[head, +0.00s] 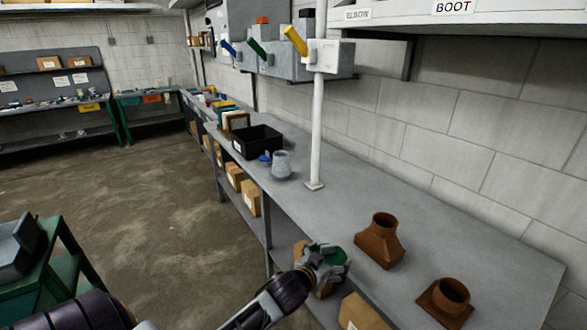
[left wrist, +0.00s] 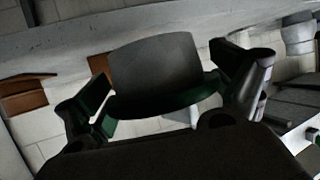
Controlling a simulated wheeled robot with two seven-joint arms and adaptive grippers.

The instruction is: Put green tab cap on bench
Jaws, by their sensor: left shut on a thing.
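The green tab cap (head: 327,253) is in the fingers of my left gripper (head: 326,266), which is shut on it. In the head view they overlap the front edge of the grey bench (head: 350,222), left of the brown duct fittings; I cannot tell the height above it. In the left wrist view the cap (left wrist: 155,75) looks dark, with green at its lower rim, and sits between both fingers of the gripper (left wrist: 160,92). My right gripper is not in view.
Two brown duct fittings (head: 380,242) (head: 446,303) stand on the bench's near part. A white post (head: 318,120) rises from it. Farther back are a grey jar (head: 281,166), a small blue item (head: 265,157) and a black bin (head: 257,142). Bare bench top lies between post and fittings.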

